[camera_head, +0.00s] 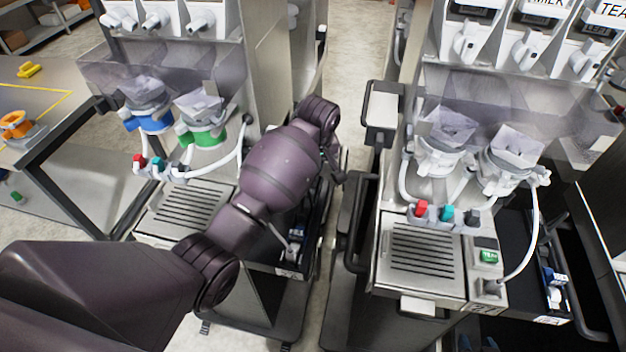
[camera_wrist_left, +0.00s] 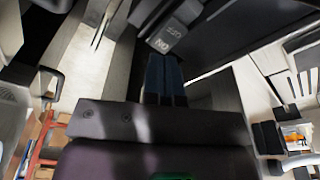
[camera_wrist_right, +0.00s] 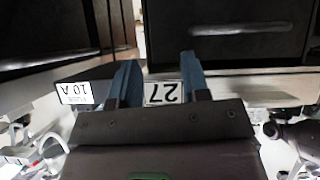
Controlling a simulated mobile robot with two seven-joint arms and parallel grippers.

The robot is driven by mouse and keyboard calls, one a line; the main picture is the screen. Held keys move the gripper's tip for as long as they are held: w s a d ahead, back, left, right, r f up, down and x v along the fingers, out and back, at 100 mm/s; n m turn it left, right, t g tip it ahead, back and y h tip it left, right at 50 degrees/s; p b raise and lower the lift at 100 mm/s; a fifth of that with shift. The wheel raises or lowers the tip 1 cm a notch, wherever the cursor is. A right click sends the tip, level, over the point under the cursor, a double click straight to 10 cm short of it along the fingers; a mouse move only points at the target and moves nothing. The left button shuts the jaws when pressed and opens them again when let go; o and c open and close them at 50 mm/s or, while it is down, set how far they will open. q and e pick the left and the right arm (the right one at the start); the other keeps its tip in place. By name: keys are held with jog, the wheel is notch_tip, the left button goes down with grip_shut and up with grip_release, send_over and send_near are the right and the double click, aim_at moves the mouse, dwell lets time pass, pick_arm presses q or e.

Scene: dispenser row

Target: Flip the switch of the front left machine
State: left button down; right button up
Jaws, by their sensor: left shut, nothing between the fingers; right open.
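The front left machine (camera_head: 190,170) stands on the left in the head view, with its right side partly covered by my left arm. A grey switch marked ON and OFF (camera_wrist_left: 170,38) shows in the left wrist view. My left gripper (camera_wrist_left: 166,62) is shut and empty, its blue fingertips just below the switch in that picture; I cannot tell whether they touch it. My right gripper (camera_head: 478,343) is open and empty at the bottom right of the head view. Its spread fingers (camera_wrist_right: 157,65) show in the right wrist view.
A second machine (camera_head: 425,262) stands to the right, past a narrow gap of floor (camera_head: 327,255). A label reading 27 (camera_wrist_right: 163,93) lies between my right fingers in the wrist picture. A table (camera_head: 55,85) with yellow lines is at the far left.

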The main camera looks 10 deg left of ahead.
pick_arm(q)
jog(key=shift+s+f, duration=0.1)
jog(key=shift+f, duration=1.15)
dwell(1.1)
jog(key=shift+r, duration=3.55)
